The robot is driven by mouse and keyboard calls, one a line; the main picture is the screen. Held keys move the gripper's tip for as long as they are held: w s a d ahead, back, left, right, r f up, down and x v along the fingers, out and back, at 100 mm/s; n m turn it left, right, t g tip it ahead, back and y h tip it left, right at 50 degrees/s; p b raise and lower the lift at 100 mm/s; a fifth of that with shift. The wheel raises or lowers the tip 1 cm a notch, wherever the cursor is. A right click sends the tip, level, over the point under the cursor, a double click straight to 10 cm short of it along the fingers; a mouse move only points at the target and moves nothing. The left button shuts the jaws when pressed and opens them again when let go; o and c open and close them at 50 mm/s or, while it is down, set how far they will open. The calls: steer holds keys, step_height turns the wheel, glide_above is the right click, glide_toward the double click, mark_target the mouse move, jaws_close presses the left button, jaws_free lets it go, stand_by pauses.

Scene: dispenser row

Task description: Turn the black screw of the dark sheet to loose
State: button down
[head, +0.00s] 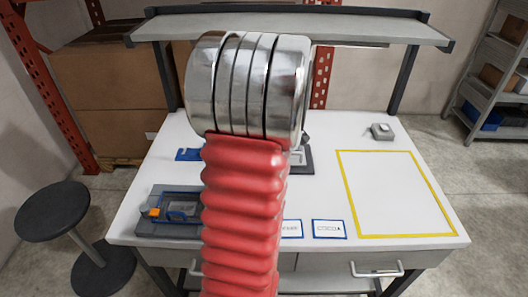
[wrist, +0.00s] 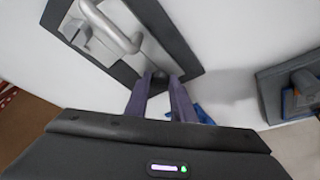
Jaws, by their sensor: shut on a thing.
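The dark sheet (wrist: 172,38) lies on the white table, with a light grey panel and a silver handle (wrist: 118,32) on it, seen in the wrist view. In the head view only its right part (head: 308,160) shows past my arm. The black screw (wrist: 159,76) is at the sheet's corner nearest my gripper, small and partly hidden by the fingertips. My gripper (wrist: 158,80) is shut on the screw, one finger on each side. In the head view my arm hides the gripper and screw. How far the screw is turned cannot be told.
A grey fixture with a blue frame (head: 180,207) and orange part stands at the table's front left. Labelled cards (head: 329,229) lie at the front. A yellow-outlined area (head: 395,236) on the right is empty; a small grey device (head: 382,131) sits behind it. A shelf (head: 390,29) spans the back.

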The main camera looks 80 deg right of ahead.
steer(key=shift+a+f, duration=0.15)
steer(key=shift+f, duration=0.05)
steer(key=c, duration=1.5)
jaws_free()
steer(key=shift+r, duration=0.1)
steer(key=shift+r, duration=0.1)
steer(key=v, duration=1.3)
steer(key=shift+s+r, duration=0.2)
steer(key=shift+r, duration=0.05)
